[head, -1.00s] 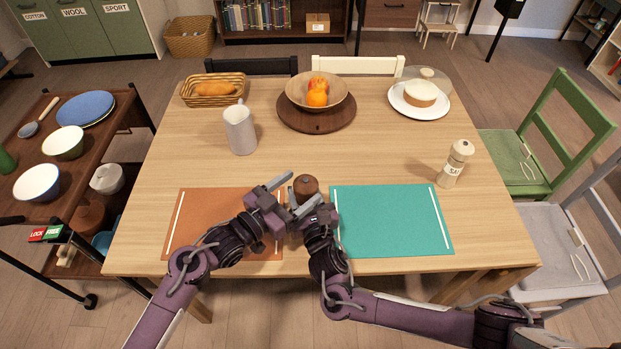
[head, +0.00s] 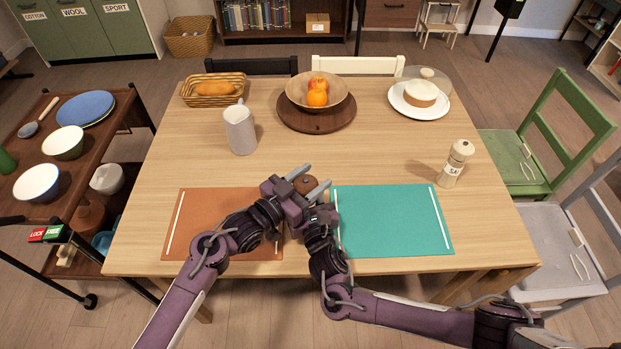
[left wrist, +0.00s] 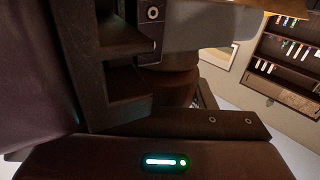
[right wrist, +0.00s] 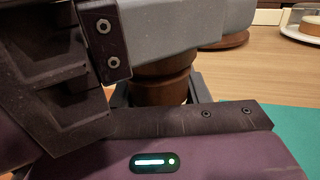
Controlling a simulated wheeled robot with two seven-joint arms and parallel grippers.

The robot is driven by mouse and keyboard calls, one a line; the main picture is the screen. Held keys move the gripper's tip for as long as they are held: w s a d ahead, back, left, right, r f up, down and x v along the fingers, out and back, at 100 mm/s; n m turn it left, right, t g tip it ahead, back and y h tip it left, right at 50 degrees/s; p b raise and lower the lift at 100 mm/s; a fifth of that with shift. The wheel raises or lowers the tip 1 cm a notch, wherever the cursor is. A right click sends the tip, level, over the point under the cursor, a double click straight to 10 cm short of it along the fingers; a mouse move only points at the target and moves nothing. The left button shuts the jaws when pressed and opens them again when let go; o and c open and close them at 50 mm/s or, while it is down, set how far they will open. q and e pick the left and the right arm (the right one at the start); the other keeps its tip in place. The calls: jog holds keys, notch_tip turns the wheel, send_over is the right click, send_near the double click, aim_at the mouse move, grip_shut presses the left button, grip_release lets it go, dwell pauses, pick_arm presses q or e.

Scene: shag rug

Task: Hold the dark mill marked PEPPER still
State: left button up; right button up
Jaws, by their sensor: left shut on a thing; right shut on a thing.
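The dark brown mill (head: 307,183) stands near the front middle of the table, between the two place mats. My right gripper (head: 318,197) is shut on the mill lower down. The mill's brown body also shows between the jaws in the left wrist view (left wrist: 168,86) and in the right wrist view (right wrist: 160,83). Its base is hidden by my grippers.
An orange mat (head: 190,225) lies left and a teal mat (head: 395,220) right. A pale mill (head: 455,163) stands at right.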

pick_arm(q)
jog(key=shift+m+g+h, duration=0.3)
jog(key=m+g+h, duration=0.2)
jog(key=g, duration=0.1)
jog(key=m+g+h, duration=0.1)
jog(key=m+g, duration=0.2)
jog(key=g, duration=0.1)
jog(key=shift+s+d+g+h, duration=0.2)
jog(key=shift+g+h, duration=0.1)
jog(key=shift+h, duration=0.1)
jog(key=m+g, duration=0.1)
jog(key=g, duration=0.1)
jog(key=s+m+g, duration=0.1)
jog(key=m+g, duration=0.2)
jog(key=g, duration=0.1)
jog(key=shift+s+d+f+g, duration=0.1)
jog(key=shift+s+d+g, duration=0.05)
jog(key=shift+d+g, duration=0.2)
jog(key=shift+m+g, duration=0.55)
jog(key=shift+m, duration=0.05)
jog(key=shift+a+m+g+y, duration=0.15)
jog(key=shift+m+g+y, duration=0.25)
jog(key=shift+m+g, duration=0.45)
jog(key=shift+a, duration=0.15)
jog(key=o, duration=1)
jog(key=shift+a, duration=0.1)
jog(key=shift+a, duration=0.1)
